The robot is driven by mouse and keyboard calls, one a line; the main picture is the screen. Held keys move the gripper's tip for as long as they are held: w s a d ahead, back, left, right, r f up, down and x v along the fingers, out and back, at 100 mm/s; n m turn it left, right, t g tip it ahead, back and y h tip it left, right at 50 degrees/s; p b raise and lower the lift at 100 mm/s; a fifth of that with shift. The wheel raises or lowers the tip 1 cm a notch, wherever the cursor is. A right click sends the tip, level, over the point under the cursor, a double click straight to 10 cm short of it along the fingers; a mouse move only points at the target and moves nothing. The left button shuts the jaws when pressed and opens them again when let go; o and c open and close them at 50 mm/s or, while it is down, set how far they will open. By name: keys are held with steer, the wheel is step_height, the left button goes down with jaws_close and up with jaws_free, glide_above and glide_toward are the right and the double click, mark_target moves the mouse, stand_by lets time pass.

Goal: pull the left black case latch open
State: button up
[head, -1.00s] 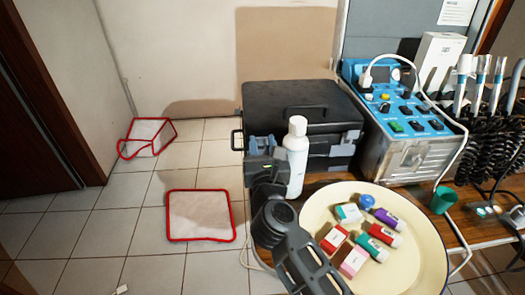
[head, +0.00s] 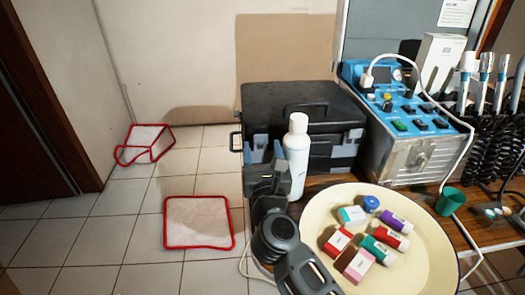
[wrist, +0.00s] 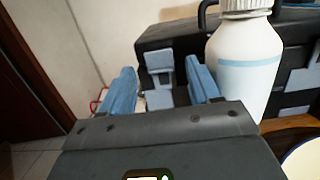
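The black case (head: 300,105) stands on the wooden table, its lid down and its handle on top. Its left latch (head: 260,141) is blue-grey and partly hidden by my gripper in the head view. In the wrist view, the latch (wrist: 159,98) shows between the fingertips, on the front of the case (wrist: 155,38). My gripper (head: 263,153) is in front of it. In the wrist view, the two blue fingers of my gripper (wrist: 160,80) are apart and nothing is held. Whether a finger touches the latch cannot be told. The right latch (head: 350,138) is also visible.
A white bottle (head: 297,160) stands close to the right of my gripper, before the case; it also shows in the wrist view (wrist: 240,65). A cream tray (head: 440,262) with several small boxes is at the front right. A blue-topped unit (head: 405,120) stands right of the case.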

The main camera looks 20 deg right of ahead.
steer(key=v, duration=0.7)
steer(key=shift+s+b, duration=0.3)
steer(key=shift+s, duration=0.05)
steer(key=shift+f, duration=0.1)
